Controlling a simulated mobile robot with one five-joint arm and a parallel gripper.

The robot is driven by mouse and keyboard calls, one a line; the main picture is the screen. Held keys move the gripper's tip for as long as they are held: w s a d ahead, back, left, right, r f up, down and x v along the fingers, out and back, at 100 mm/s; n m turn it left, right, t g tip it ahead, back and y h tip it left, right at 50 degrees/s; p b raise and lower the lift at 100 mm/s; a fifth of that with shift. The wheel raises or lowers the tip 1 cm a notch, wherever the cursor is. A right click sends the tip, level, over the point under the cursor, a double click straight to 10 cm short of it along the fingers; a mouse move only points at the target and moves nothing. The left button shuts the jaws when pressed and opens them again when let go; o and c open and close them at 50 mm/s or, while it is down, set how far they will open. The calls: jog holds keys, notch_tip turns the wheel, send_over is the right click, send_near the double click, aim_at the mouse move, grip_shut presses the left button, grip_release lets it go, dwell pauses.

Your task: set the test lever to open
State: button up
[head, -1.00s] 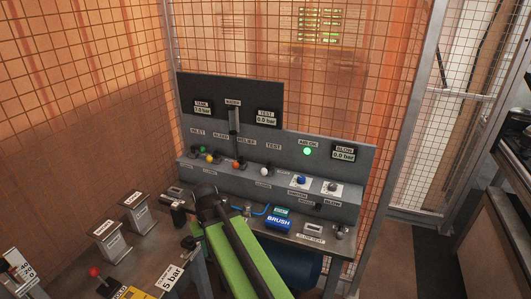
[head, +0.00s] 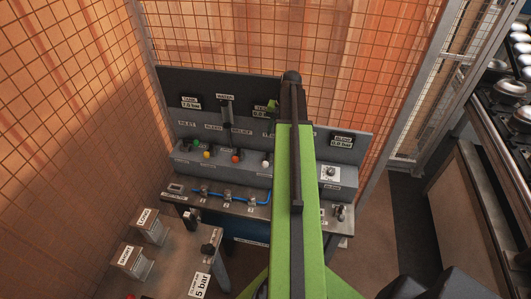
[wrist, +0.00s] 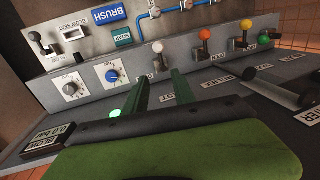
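The test lever has a white knob (head: 265,163) and stands last to the right in the row of coloured levers on the grey panel. In the wrist view, which is upside down, its white knob (wrist: 158,48) appears just beyond and between my fingertips. My gripper (wrist: 160,76) is open, with two green fingers apart and nothing between them. A TEST label (wrist: 168,97) shows between the fingers on the panel. Contact with the lever cannot be seen. In the head view my arm hides part of the panel right of the lever.
Orange (head: 236,158), yellow (head: 207,154) and green (head: 196,143) levers stand left of the white one. A bench with blue hose (head: 257,202) lies below. Mesh fence (head: 300,35) stands behind the panel.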

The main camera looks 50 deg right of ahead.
aim_at(266, 161)
jog(key=w+f+b, duration=0.1)
jog(key=f+b, duration=0.4)
jog(key=w+a+f+b, duration=0.1)
jog(key=f+b, duration=0.5)
jog(key=w+f+b, duration=0.1)
jog(key=f+b, duration=0.4)
jog(key=f, duration=0.1)
jog(key=shift+a, duration=0.4)
jog(key=shift+r, duration=0.1)
jog(key=shift+c, duration=0.2)
grip_shut()
jog(key=shift+a, duration=0.15)
